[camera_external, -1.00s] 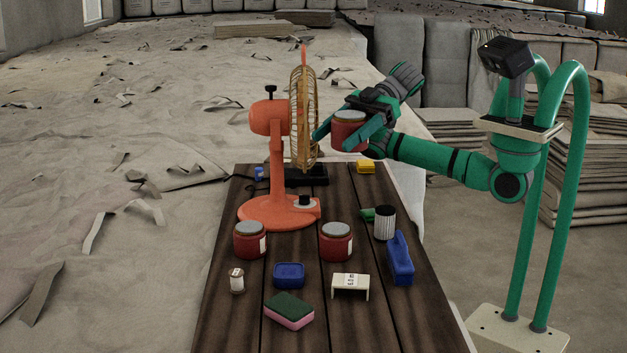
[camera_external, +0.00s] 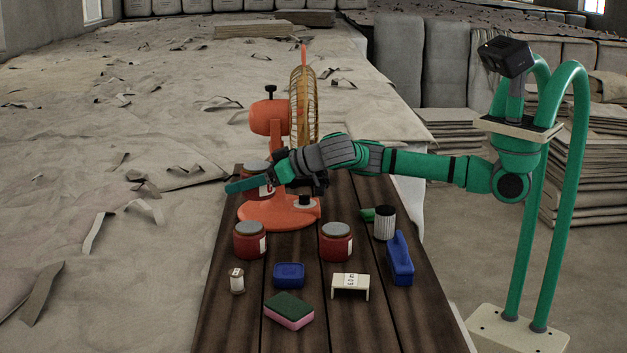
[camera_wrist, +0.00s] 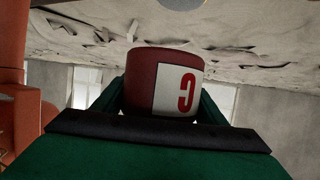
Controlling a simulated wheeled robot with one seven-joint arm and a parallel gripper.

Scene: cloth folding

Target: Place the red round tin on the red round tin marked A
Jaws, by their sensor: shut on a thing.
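My gripper (camera_external: 252,182) is shut on a red round tin (camera_external: 252,171) and holds it in the air at the left, in front of the fan. Two more red round tins with grey lids stand upright on the table: a left tin (camera_external: 248,244) below the held one, and a right tin (camera_external: 334,244). Each has a white label turned to the right, and I cannot read the letters.
An orange fan (camera_external: 262,213) stands close beside my gripper.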

